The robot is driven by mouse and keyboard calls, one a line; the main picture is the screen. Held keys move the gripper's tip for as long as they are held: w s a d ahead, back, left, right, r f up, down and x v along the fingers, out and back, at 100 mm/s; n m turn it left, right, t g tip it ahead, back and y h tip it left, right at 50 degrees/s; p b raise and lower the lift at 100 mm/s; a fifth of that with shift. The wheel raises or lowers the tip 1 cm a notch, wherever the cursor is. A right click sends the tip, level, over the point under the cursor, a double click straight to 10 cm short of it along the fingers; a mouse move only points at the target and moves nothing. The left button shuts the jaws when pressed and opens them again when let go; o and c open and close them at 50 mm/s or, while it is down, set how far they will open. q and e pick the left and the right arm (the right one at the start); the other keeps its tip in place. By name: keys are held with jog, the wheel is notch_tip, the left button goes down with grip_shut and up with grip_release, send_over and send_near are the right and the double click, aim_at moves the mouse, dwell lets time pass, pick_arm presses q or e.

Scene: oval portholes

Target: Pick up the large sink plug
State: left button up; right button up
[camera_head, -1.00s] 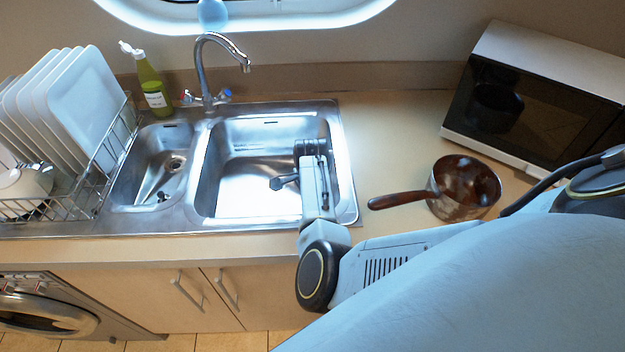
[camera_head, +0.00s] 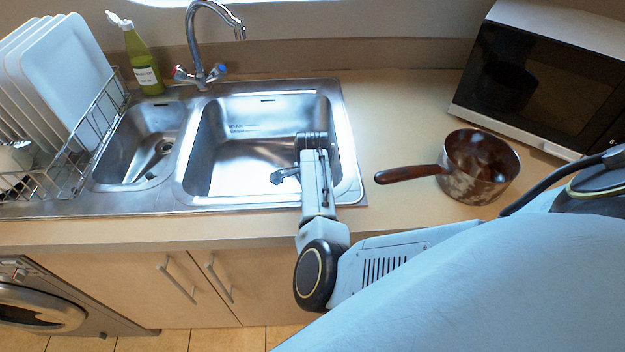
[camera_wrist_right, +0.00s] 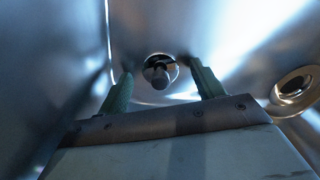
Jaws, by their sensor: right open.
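In the right wrist view a small round metal piece with a dark centre and a knob (camera_wrist_right: 159,76) lies ahead on the basin floor, and it looks like the large sink plug. My right gripper (camera_wrist_right: 160,69) is open, its two greenish fingers to the left and right of the knob in the picture. No contact is visible, and the exact gap is hard to judge. In the head view my right arm reaches down into the large basin (camera_head: 230,160) at its right side. The plug cannot be made out there. My left gripper is not in view.
A round drain ring (camera_wrist_right: 293,86) shows right of the plug. The small basin (camera_head: 135,145) is at left, with a dish rack (camera_head: 95,135) beyond. The tap (camera_head: 195,45) stands behind. A saucepan (camera_head: 480,180) and microwave (camera_head: 545,85) are on the right counter.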

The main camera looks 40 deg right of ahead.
jog(key=c, duration=1.1)
jog(key=shift+o, duration=0.2)
jog(key=shift+r, duration=0.1)
notch_tip(320, 180, up, 10)
jog(key=p, duration=1.1)
jog(key=shift+p, duration=0.3)
